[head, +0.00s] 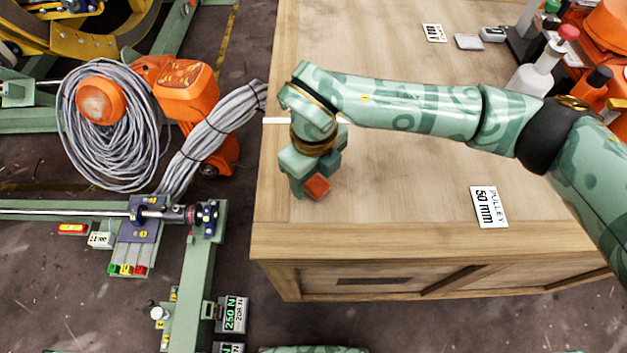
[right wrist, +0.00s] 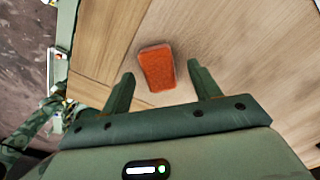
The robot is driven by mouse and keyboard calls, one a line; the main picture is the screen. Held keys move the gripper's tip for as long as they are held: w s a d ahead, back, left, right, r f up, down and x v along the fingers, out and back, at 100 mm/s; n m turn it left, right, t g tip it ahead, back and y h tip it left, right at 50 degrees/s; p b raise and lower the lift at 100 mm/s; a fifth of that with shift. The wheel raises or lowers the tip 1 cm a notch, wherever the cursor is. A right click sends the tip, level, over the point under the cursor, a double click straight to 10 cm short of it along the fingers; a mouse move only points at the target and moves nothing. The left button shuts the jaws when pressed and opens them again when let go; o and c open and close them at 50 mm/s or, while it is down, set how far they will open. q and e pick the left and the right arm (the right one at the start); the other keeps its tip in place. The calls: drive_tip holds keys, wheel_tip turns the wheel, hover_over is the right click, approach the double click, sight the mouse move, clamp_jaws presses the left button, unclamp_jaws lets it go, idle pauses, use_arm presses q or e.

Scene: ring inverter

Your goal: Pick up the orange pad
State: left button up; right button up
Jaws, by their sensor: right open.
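The orange pad (right wrist: 157,68) lies on the wooden crate top in the right wrist view, a small rounded block. It also shows in the head view (head: 317,187), partly covered by my right gripper. My right gripper (right wrist: 162,84) is open, with the near part of the pad between its two fingertips and the rest beyond them. A gap shows on each side, wider on the right. In the head view my right gripper (head: 307,188) points down over the crate's left front part.
The wooden crate top (head: 400,190) is mostly clear. A "PULLEY 50 mm" label (head: 489,207) lies to the right. Bottles (head: 541,62) stand at the back right. Coiled grey cable (head: 110,125) and an orange machine (head: 190,90) are left of the crate.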

drive_tip(key=shift+f, duration=0.4)
drive_tip(key=shift+r, duration=0.15)
drive_tip(key=c, duration=1.1)
drive_tip(key=shift+o, duration=0.2)
